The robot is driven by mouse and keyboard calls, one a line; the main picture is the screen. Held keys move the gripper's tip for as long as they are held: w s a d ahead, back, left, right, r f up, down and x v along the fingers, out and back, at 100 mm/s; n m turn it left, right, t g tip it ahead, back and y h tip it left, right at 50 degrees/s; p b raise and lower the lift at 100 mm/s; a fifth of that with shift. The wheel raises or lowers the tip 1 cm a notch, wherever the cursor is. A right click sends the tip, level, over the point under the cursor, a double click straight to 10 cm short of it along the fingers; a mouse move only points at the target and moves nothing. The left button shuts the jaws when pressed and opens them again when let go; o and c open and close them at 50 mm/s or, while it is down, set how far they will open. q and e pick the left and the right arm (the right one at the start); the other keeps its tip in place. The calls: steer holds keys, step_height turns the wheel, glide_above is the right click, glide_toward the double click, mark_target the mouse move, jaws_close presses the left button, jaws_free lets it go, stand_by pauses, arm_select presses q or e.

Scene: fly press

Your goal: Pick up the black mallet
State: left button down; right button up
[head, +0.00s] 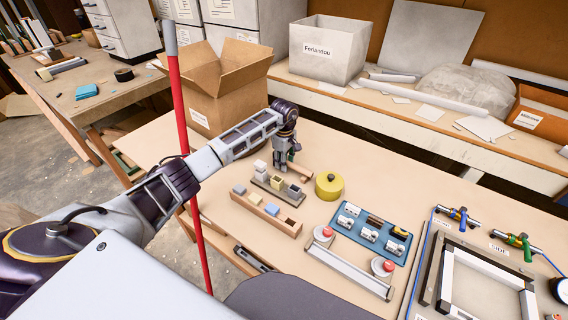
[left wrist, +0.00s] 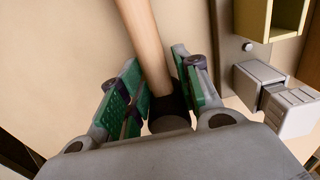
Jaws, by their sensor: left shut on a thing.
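The black mallet shows in the left wrist view, with its pale wooden handle (left wrist: 147,40) running up out of the picture and its dark head (left wrist: 168,105) between the green-padded fingers. My left gripper (left wrist: 158,88) is shut on the mallet at the head end. In the head view my left gripper (head: 287,160) points down at the table behind the small block racks, and the wooden handle (head: 302,172) reaches out to its right. The gripper hides most of the mallet head there. I cannot tell whether the mallet touches the table. My right gripper is not in view.
Two racks of small blocks (head: 266,213) stand in front of the gripper. A yellow round container (head: 329,186) is just right of the handle. A blue tray of parts (head: 371,233) lies further right. An open cardboard box (head: 222,88) stands behind; a red pole (head: 181,110) rises left.

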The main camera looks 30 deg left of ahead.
arm_select(q)
step_height(320, 180, up, 9)
steer(key=shift+r, duration=0.1)
stand_by(0.4)
stand_by(0.3)
